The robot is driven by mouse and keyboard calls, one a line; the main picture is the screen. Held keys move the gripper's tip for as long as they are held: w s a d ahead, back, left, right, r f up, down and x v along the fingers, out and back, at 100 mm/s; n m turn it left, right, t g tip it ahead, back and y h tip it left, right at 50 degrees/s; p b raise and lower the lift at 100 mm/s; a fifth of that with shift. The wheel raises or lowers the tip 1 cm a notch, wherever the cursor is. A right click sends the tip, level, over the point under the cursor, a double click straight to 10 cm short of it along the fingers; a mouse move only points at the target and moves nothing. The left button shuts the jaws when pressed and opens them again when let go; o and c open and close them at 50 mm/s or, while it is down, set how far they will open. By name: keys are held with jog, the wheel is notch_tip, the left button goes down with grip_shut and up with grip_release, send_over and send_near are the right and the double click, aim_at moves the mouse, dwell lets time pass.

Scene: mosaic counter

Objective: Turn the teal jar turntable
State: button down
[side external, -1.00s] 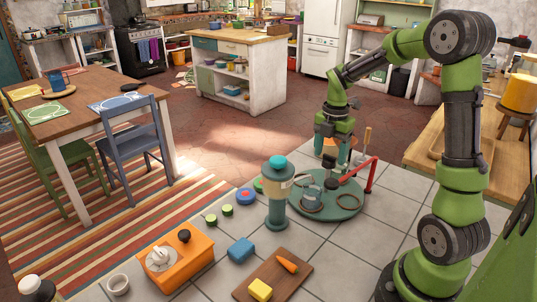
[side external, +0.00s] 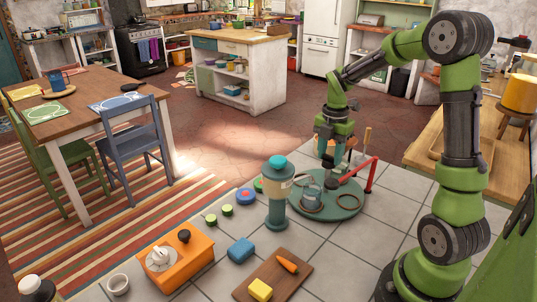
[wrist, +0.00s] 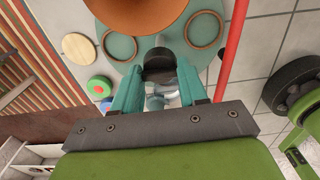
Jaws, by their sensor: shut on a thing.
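The teal turntable (side external: 345,205) is a round disc on the tiled counter. It also shows in the wrist view (wrist: 115,75). Brown rings lie on it, one in the side view (side external: 312,205) and two in the wrist view.
A red bar on a post (side external: 368,180) reaches over the disc's right side. A teal-lidded canister (side external: 277,195) stands close to its left. An orange machine (side external: 180,262), a blue block (side external: 240,250) and a cutting board (side external: 265,275) lie in front.

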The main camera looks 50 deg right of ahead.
jog(key=shift+n, duration=3.9)
jog(key=shift+r+n, duration=0.1)
jog(key=shift+n, duration=0.5)
jog(key=c, duration=0.6)
grip_release()
